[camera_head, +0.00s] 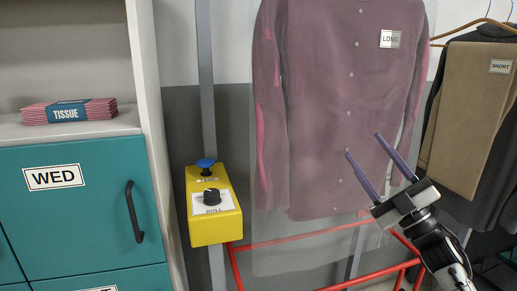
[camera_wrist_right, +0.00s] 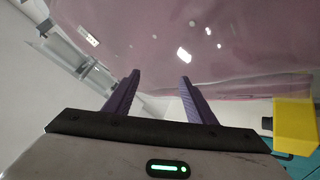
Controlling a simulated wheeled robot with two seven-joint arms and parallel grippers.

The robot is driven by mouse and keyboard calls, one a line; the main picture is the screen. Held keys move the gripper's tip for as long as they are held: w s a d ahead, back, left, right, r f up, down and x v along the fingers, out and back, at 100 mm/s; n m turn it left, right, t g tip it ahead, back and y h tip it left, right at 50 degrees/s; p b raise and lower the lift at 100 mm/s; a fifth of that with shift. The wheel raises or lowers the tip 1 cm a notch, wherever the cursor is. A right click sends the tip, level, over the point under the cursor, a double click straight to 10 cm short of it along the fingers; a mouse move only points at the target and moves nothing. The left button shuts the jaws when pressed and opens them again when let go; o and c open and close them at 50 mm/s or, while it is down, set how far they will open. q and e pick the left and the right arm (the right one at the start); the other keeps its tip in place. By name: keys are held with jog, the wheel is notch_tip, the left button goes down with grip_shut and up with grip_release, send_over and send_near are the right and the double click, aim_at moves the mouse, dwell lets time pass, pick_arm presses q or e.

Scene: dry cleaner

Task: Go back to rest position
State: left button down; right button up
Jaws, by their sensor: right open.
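My right gripper (camera_head: 380,162) comes in from the lower right in the head view. Its two purple fingers are spread apart and nothing is between them. It is in front of the lower part of a mauve long garment (camera_head: 335,90) hanging in clear plastic with a LONG tag. In the right wrist view the open fingers (camera_wrist_right: 158,92) point toward the plastic-covered garment (camera_wrist_right: 220,45); whether they touch it I cannot tell. My left gripper is not in view.
A yellow control box (camera_head: 213,228) with a blue button and a black knob is left of the garment. A red frame (camera_head: 330,285) is below. Teal drawers (camera_head: 80,225) and tissue packs (camera_head: 68,111) are at left. Brown trousers (camera_head: 468,110) tagged SHORT hang at right.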

jog(key=w+d+f+m+h, duration=0.7)
jog(key=d+m+h, duration=0.3)
jog(key=m+h, duration=0.3)
notch_tip(320, 180, down, 13)
jog(key=d+m+g+h, duration=0.2)
jog(key=m+g+h, duration=0.1)
jog(key=g, duration=0.2)
jog(key=s+a+f+g+y, duration=0.1)
jog(key=s+a+f, duration=0.3)
jog(key=s+f, duration=0.35)
jog(key=s+a+f+n+g+y, duration=0.1)
jog(key=s+a+f+g, duration=0.1)
jog(key=s+a+f, duration=0.35)
jog(key=s+a+f+g+y, duration=0.1)
jog(key=s+a+f, duration=0.1)
jog(key=s+f, duration=0.65)
jog(key=s+a+f+g, duration=0.1)
jog(key=s+a+f, duration=0.1)
jog(key=s, duration=0.5)
jog(key=s+a+f+g, duration=0.1)
jog(key=s+a+f, duration=0.2)
jog(key=s, duration=0.5)
jog(key=s+a+f+m+g+y, duration=0.1)
jog(key=s+a+f, duration=0.2)
jog(key=s+f, duration=0.2)
jog(key=shift+s+a, duration=0.15)
jog(key=shift+s, duration=1.05)
